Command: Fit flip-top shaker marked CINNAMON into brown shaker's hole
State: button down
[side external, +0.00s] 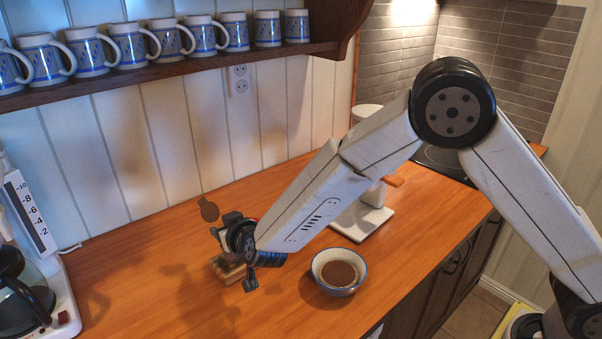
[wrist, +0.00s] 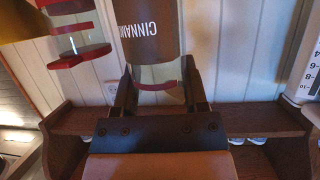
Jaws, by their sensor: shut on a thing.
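My gripper (wrist: 158,92) is shut on this shaker. In the side view my gripper (side external: 240,255) is low over the counter, at a wooden rack (side external: 229,270). My wrist and arm hide most of the rack and the held shaker there. I cannot tell which hole the shaker is over, or whether it touches the rack.
Red-banded pieces (wrist: 78,40) hang close on the left in the wrist view. A blue-rimmed bowl (side external: 339,287) stands right of the rack. A white-based appliance (side external: 362,222) is behind it. A coffee maker (side external: 50,285) stands far left. The counter between is clear.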

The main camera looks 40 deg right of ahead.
jog(key=shift+w+a+f, duration=0.1)
jog(key=shift+w+f, duration=0.1)
jog(key=shift+f, duration=0.05)
jog(key=shift+w+f, duration=0.15)
jog(key=shift+f, duration=1.6)
jog(key=shift+f, duration=0.1)
jog(key=shift+c, duration=2)
grip_release()
jog(key=v, duration=1.2)
